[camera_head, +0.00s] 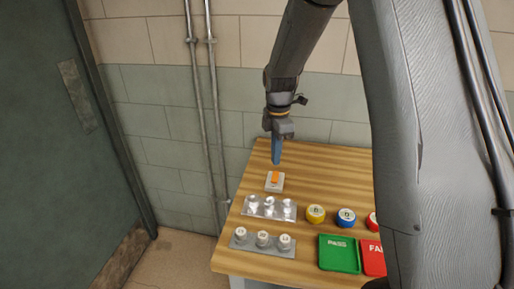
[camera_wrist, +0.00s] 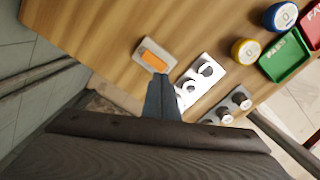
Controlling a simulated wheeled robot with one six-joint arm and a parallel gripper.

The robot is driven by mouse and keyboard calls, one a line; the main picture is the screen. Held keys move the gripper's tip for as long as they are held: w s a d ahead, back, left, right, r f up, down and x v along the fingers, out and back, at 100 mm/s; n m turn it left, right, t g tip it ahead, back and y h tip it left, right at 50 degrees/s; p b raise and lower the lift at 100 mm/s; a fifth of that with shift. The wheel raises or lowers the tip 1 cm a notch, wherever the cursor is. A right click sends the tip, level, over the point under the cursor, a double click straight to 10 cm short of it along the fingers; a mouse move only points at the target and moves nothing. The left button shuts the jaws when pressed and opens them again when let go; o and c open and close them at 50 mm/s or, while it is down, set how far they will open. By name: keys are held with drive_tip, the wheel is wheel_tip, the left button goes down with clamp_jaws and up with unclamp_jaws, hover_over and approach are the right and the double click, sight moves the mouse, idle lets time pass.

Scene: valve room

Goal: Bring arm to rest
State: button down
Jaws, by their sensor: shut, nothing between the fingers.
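My gripper (camera_head: 276,160) points down over the back left part of the wooden table (camera_head: 325,165). Its blue fingers are together with nothing between them. In the head view the fingertips are just above and behind a small light box with an orange switch (camera_head: 275,178). In the wrist view the fingers (camera_wrist: 163,80) show beside the same orange switch (camera_wrist: 151,59); whether they touch it I cannot tell. My arm hangs down from the top of the head view, and my column hides the right part of the table.
Yellow (camera_head: 315,215), blue (camera_head: 346,222) and red (camera_head: 373,226) round pieces stand behind green (camera_head: 341,267) and red (camera_head: 371,269) trays. Wall pipes (camera_head: 213,110) are left.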

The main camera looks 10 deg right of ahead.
drive_tip(key=s+f+m+b, duration=0.1)
drive_tip(key=s+m+b, duration=0.1)
drive_tip(key=s+m, duration=0.7)
drive_tip(key=s+f+m+t+b, duration=0.1)
drive_tip(key=s+m+b, duration=0.2)
drive_tip(key=s+m, duration=0.7)
drive_tip(key=shift+s+f+m, duration=0.25)
drive_tip(key=shift+s+m, duration=0.05)
drive_tip(key=shift+s, duration=0.75)
drive_tip(key=shift+w+a, duration=0.1)
drive_tip(key=shift+w, duration=0.05)
drive_tip(key=w+r+m+b, duration=0.2)
drive_tip(key=w+r, duration=0.3)
drive_tip(key=w, duration=0.6)
drive_tip(key=w+d+r+m+b, duration=0.1)
drive_tip(key=w+r, duration=0.4)
drive_tip(key=w, duration=0.7)
drive_tip(key=shift+w+d+m+g+b, duration=0.25)
drive_tip(key=shift+m+g+b, duration=0.15)
drive_tip(key=shift+m+b, duration=0.35)
drive_tip(key=shift+f, duration=0.15)
